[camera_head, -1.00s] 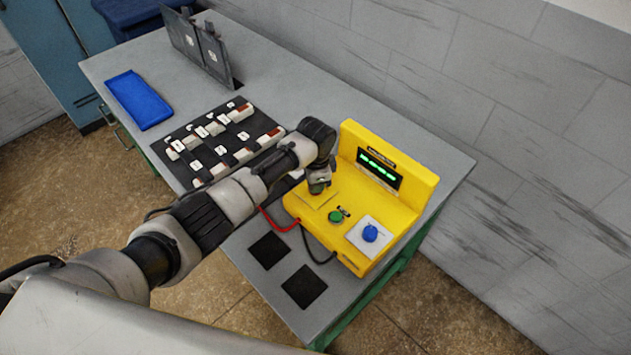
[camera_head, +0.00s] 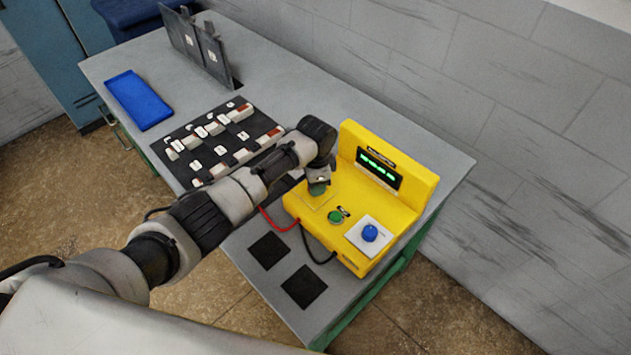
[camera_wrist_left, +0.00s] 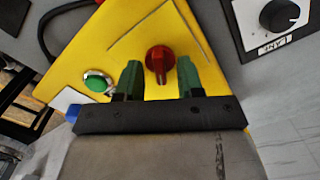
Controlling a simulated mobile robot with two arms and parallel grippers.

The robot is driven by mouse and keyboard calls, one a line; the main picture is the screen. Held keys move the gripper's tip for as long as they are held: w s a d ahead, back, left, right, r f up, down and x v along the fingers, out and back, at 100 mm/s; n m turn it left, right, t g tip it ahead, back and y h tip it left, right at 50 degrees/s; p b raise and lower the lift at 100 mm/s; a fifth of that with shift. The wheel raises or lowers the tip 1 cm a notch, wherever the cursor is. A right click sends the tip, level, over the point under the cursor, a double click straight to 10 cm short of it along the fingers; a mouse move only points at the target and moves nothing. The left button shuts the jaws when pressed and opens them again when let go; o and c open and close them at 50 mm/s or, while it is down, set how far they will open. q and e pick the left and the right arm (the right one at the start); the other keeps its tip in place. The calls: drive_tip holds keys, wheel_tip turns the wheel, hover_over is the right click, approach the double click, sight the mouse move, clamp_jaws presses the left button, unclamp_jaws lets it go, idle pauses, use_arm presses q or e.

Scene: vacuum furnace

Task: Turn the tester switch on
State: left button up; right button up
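The yellow tester (camera_head: 405,222) stands on the grey table, with a lit green display (camera_head: 379,169). In the left wrist view, a red knob (camera_wrist_left: 158,62) sits on the yellow face. My left gripper (camera_wrist_left: 158,75) is open, with one green finger on each side of the knob; gaps show on both sides. In the head view, my left gripper (camera_head: 318,187) is over the left part of the tester's face and hides the red knob. A green button (camera_head: 335,216) is beside it; the button also shows in the left wrist view (camera_wrist_left: 97,82). My right gripper is not in view.
A blue knob (camera_head: 370,233) on a white plate is at the tester's front right. Red and black cables (camera_head: 312,247) leave its left side. A black board with several blocks (camera_head: 201,138) and a blue tray (camera_head: 138,99) lie on the table. A wall is behind.

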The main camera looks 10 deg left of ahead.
use_arm(q)
wheel_tip(320, 180, up, 11)
drive_tip(key=b, duration=0.1)
drive_tip(key=shift+f+b, duration=0.2)
drive_tip(key=shift+b, duration=0.2)
